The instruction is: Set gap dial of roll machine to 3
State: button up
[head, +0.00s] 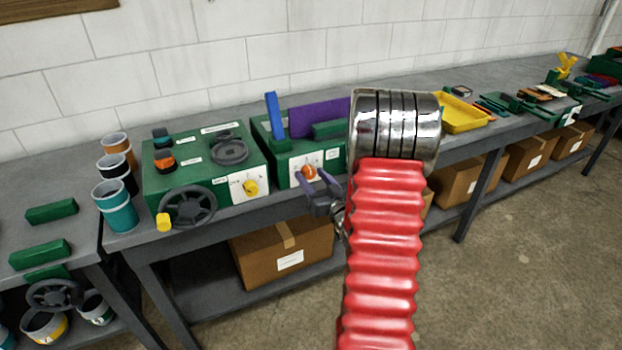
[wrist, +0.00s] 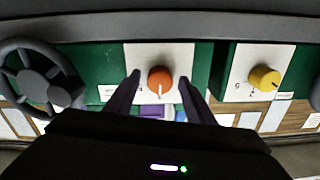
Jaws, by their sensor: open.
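An orange dial (head: 309,171) sits on a white plate on the front of the right-hand green machine (head: 262,135). It also shows in the wrist view (wrist: 160,78), with a white pointer mark towards the picture's bottom. My gripper (head: 312,176) is open, its two dark fingers on either side of the orange dial in the wrist view (wrist: 160,84), not visibly closed on it. A yellow dial (head: 250,187) is on the left-hand green machine (head: 205,160); it also shows in the wrist view (wrist: 264,78). Lettering is too small to tell which is the gap dial.
A dark handwheel (head: 188,207) with a yellow handle projects from the left-hand machine. Another handwheel (wrist: 40,75) shows left in the wrist view. Cups (head: 115,205) stand at the bench's left end. A yellow tray (head: 462,116) lies further right.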

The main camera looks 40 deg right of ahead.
jog(key=v, duration=1.4)
jog(key=shift+w, duration=0.1)
dwell(0.3)
jog(key=s+d+f+m+g, duration=0.1)
jog(key=s+d+f+g, duration=0.1)
jog(key=s+f+g, duration=0.4)
jog(key=s+d+f+g, duration=0.15)
jog(key=f+g, duration=0.25)
jog(key=f, duration=0.4)
jog(key=s+a+r+n+y, duration=0.1)
jog(key=a+r+n, duration=0.1)
jog(key=a+r, duration=0.6)
jog(key=s+a+r+n+g+y, duration=0.1)
jog(key=a+r+n+y, duration=0.1)
jog(key=a+r, duration=0.7)
jog(key=s+a+r+n+y, duration=0.1)
jog(key=a+r, duration=0.8)
jog(key=a, duration=1.1)
jog(key=shift+a+r+n+g+y, duration=0.25)
jog(key=shift+n+g+y, duration=0.05)
jog(key=shift+n+g, duration=0.1)
